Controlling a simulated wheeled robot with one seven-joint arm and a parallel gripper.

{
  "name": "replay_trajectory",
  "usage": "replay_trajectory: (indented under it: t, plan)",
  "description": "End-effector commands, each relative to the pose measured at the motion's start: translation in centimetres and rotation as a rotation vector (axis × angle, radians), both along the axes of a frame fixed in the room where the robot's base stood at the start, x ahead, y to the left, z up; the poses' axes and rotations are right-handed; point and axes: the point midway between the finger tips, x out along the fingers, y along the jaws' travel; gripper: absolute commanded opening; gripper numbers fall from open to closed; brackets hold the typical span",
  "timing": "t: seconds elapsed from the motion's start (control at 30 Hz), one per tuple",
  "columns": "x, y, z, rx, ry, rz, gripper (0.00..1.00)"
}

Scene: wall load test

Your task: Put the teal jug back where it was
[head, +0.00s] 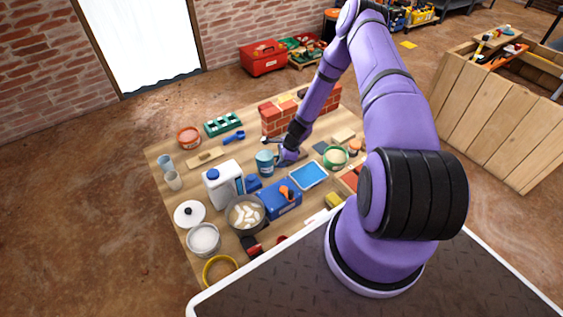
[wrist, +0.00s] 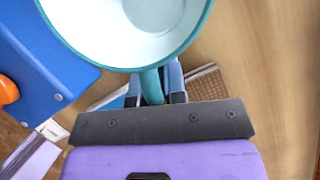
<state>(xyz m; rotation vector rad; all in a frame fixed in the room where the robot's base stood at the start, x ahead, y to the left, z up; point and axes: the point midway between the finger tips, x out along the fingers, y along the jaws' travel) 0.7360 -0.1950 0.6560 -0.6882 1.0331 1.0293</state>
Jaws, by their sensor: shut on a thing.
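The teal jug (head: 264,163) is near the middle of the wooden table in the head view, in front of the small brick wall. In the wrist view the jug (wrist: 190,40) shows its teal rim, pale empty inside and handle, and is cut off by the top edge. My gripper (head: 279,157) is at the jug's right side in the head view. In the wrist view my gripper (wrist: 156,90) is shut on the handle, with a blue finger on each side. The jug looks upright. I cannot tell whether its base touches the table.
The brick wall (head: 285,116) stands behind. A white container with a blue cap (head: 222,187) is to the left. A blue toolbox (head: 279,202) and blue tray (head: 308,175) lie in front. A green-rimmed tin (head: 335,157) is to the right. Free table is scarce around the jug.

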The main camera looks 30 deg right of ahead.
Motion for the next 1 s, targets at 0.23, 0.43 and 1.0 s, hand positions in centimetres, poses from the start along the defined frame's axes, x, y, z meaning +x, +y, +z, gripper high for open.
replay_trajectory:
  t: [0.23, 0.43, 1.0]
  plan:
    - [0.0, 0.0, -0.3, 0.000, 0.000, 0.000, 0.30]
    - [0.0, 0.0, -0.3, 0.000, 0.000, 0.000, 0.37]
    - [-0.8, -2.1, 5.5, -0.002, -0.001, -0.001, 0.37]
